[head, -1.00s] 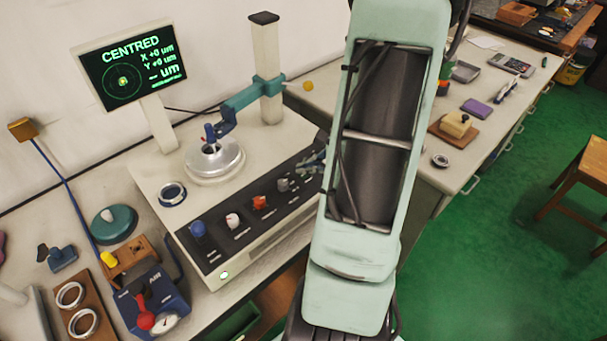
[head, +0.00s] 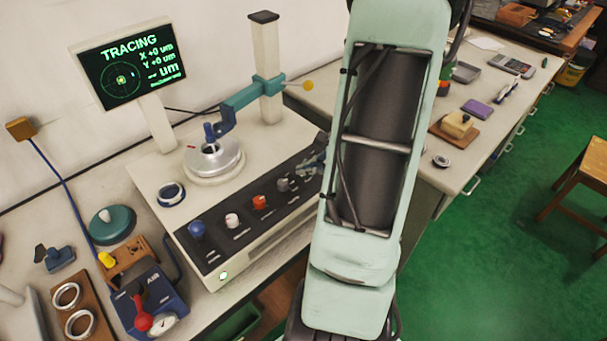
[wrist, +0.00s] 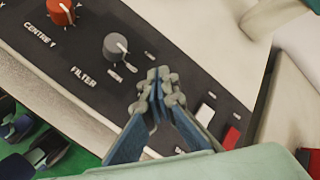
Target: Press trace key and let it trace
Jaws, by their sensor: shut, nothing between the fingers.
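The roundness tester (head: 240,215) stands on the bench with a black control panel along its front. Its monitor (head: 128,68) reads TRACING, with X +0 um and Y +0 um. A bearing ring sits on the silver turntable (head: 214,165) under the blue stylus arm (head: 238,103). In the wrist view my gripper (wrist: 160,88) is shut and empty, its fingertips over the panel just right of the grey filter knob (wrist: 116,46). The fingertips hide the panel beneath them; I cannot tell whether they touch a key. A white key (wrist: 205,114) and a red key (wrist: 230,138) show to their right.
My arm covers the panel's right end in the head view. Orange (head: 259,202), white (head: 232,220) and blue (head: 197,230) knobs line the panel. A loose ring (head: 171,194) lies left of the turntable. A blue air unit (head: 152,300) stands at front left.

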